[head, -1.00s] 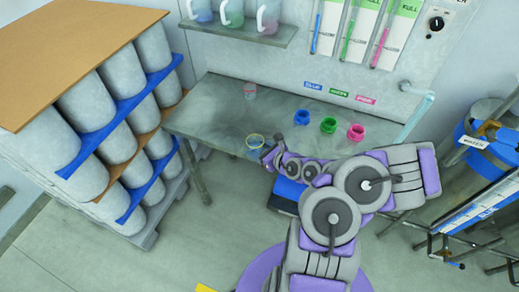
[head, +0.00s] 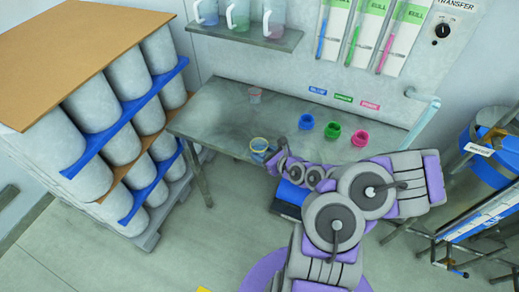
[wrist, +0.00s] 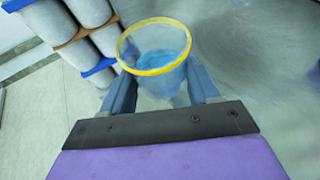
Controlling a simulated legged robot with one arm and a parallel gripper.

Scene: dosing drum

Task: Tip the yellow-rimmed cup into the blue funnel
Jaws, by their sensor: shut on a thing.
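The yellow-rimmed cup (wrist: 153,48) is clear and holds some blue liquid. My gripper (wrist: 160,95) is shut on it, with one finger on each side below the rim. In the head view the cup (head: 259,146) is at the front edge of the grey table, at the tip of my gripper (head: 269,156). I cannot tell whether it touches the tabletop. The blue funnel (head: 306,122) stands on the table to the right of the cup and a little farther back, apart from it.
A green funnel (head: 332,131) and a pink funnel (head: 360,138) stand right of the blue one. Another clear cup (head: 255,95) is at the table's back. A shelf (head: 245,33) holds several jugs. Stacked drums (head: 120,130) stand left. The table's left part (head: 215,115) is clear.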

